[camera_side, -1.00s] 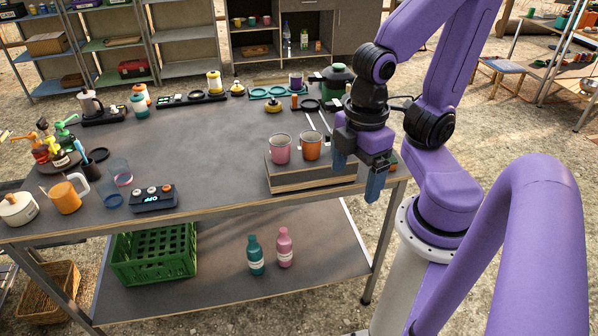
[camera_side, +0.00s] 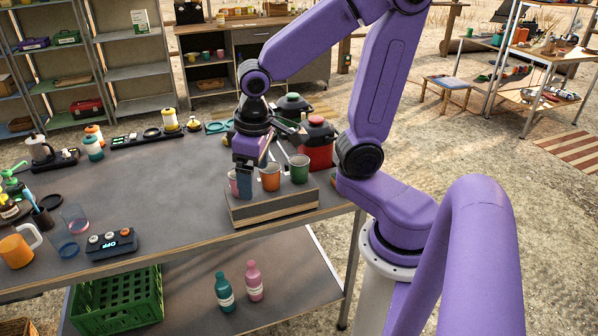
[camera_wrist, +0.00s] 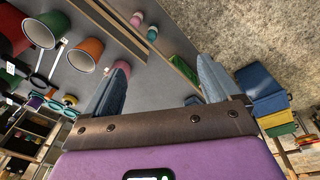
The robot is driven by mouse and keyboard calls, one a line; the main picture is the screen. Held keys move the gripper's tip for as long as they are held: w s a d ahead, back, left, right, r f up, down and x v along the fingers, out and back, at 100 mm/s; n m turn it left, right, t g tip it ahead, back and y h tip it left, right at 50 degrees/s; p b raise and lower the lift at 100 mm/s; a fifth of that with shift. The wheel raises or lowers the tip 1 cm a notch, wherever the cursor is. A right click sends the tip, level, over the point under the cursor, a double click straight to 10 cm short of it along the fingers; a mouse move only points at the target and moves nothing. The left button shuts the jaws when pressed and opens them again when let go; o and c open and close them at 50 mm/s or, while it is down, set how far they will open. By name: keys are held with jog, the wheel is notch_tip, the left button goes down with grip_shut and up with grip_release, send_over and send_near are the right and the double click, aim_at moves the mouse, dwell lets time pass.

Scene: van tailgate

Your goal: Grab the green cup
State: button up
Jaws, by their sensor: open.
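The green cup (camera_side: 299,170) stands upright at the right end of a low wooden platform (camera_side: 272,207). It also shows at the upper left of the wrist view (camera_wrist: 42,28). An orange cup (camera_side: 270,178) stands to its left, and it shows in the wrist view (camera_wrist: 86,54) nearer my fingers. A pink cup (camera_side: 233,184) at the left end is partly hidden by my gripper. My gripper (camera_side: 238,166) points down by the pink and orange cups, apart from the green one. Its blue fingers (camera_wrist: 160,78) are spread with nothing between them in the wrist view.
A red canister (camera_side: 318,145) and a dark green pot (camera_side: 292,107) stand behind the cups. A black control box (camera_side: 112,241) lies at the table's front left. The middle of the grey table (camera_side: 160,190) is clear.

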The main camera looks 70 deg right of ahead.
jog(key=w+d+m+h, duration=0.1)
jog(key=w+d+m, duration=0.3)
jog(key=w+m, duration=0.15)
notch_tip(320, 180, up, 2)
jog(key=m+g+h, duration=0.2)
jog(key=m+h, duration=0.1)
jog(key=m, duration=1.3)
send_over(299, 170)
jog(key=w+a, duration=0.2)
jog(key=a, duration=0.1)
jog(key=shift+n, duration=0.35)
jog(key=x, duration=1.1)
jog(key=shift+a+f, duration=0.1)
jog(key=shift+f, duration=0.3)
jog(key=shift+x, duration=2.65)
jog(key=c, duration=1.1)
